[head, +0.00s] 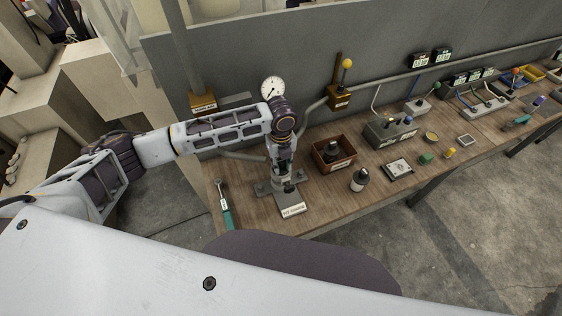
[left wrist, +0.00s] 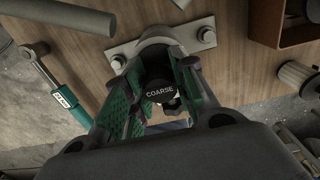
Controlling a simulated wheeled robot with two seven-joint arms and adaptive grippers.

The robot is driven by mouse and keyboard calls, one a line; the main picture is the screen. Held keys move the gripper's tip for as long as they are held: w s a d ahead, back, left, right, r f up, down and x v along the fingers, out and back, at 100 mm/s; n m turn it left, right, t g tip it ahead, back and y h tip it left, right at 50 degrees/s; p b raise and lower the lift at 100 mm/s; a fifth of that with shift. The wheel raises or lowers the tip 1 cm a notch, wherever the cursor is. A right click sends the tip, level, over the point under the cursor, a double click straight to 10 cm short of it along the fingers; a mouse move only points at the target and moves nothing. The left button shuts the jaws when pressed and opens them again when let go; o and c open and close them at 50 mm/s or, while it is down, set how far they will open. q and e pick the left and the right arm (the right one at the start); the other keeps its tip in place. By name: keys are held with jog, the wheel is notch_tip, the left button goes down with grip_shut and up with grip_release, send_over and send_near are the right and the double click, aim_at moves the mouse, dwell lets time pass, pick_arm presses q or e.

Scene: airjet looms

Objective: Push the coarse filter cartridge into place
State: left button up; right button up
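The coarse filter cartridge shows as a black cap marked COARSE (left wrist: 160,91) in the left wrist view. It sits between the green pads of my left gripper (left wrist: 162,75), which appear shut on its sides. Beneath is a grey metal holder with a bolted flange (left wrist: 203,28) on the bench. The cartridge's lower part is hidden, so its depth in the holder cannot be told. In the head view my left gripper (head: 283,170) points down over the holder, above a labelled base (head: 291,208). My right gripper is not in view.
A teal-handled tool (head: 226,207) lies left of the holder. To the right are a brown open bin (head: 322,161) with a dark-topped item and a dark-topped cylinder (head: 359,181). A gauge (head: 272,88) and grey wall stand behind. Bare bench (head: 325,204) shows at the front.

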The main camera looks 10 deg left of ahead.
pick_arm(q)
jog(key=o, duration=0.4)
jog(key=shift+c, duration=0.2)
notch_tip(320, 180, up, 12)
dwell(0.6)
dwell(0.9)
